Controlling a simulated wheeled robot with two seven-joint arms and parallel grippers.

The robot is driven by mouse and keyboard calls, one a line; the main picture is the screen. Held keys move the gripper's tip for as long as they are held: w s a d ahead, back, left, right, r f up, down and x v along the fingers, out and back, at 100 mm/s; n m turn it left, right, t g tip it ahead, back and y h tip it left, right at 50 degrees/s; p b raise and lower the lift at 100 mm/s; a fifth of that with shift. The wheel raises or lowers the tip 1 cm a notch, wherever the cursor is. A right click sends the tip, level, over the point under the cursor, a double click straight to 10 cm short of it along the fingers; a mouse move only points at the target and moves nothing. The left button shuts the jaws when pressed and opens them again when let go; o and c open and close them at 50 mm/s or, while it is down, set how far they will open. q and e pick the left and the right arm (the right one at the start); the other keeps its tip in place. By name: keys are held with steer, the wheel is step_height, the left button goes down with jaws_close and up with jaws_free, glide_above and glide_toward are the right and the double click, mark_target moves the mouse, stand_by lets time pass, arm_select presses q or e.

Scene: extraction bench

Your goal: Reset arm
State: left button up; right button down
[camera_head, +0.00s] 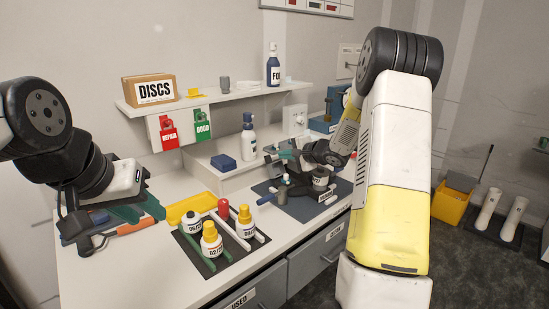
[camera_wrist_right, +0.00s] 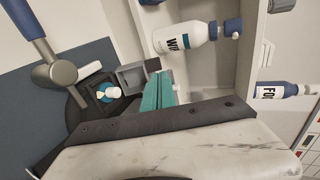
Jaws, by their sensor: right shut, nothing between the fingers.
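My right arm reaches down from the upper right in the head view and stretches over the bench. My right gripper (camera_head: 280,154) is beside the dark blue mat; its teal fingers also show in the right wrist view (camera_wrist_right: 158,92), closed together with nothing between them. My left gripper (camera_head: 142,209) is low over the left end of the bench, its teal fingers pointing right, close to an orange-handled tool (camera_head: 132,227). I cannot tell whether the left fingers are apart or whether they touch anything.
A dark tray (camera_head: 206,265) with several small bottles stands at the front, a yellow tray (camera_head: 190,208) behind it. On the blue mat (camera_head: 304,207) stands a dark device. A white wash bottle (camera_head: 249,140) stands behind it. A shelf (camera_head: 220,97) runs above. A yellow bin (camera_head: 452,205) is on the floor.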

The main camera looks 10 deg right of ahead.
steer(key=s+d+r+n+h, duration=0.2)
steer(key=s+r+h, duration=0.1)
steer(key=s+r, duration=0.4)
steer(key=s+d+r+n+h, duration=0.2)
steer(key=s+d+r+h, duration=0.15)
steer(key=s+r, duration=0.4)
steer(key=s+a+f+n+g, duration=0.1)
steer(key=s+a+n+g, duration=0.1)
steer(key=s, duration=0.7)
steer(key=s+a+f+n+g+y, duration=0.1)
steer(key=s+a+n, duration=0.3)
steer(key=s, duration=0.5)
steer(key=s+a+f+n+g+y, duration=0.1)
steer(key=s+a+f+n+g, duration=0.1)
steer(key=s+a, duration=0.3)
steer(key=s+n, duration=0.1)
steer(key=s, duration=0.3)
steer(key=shift+a+g, duration=0.3)
steer(key=shift+g, duration=0.1)
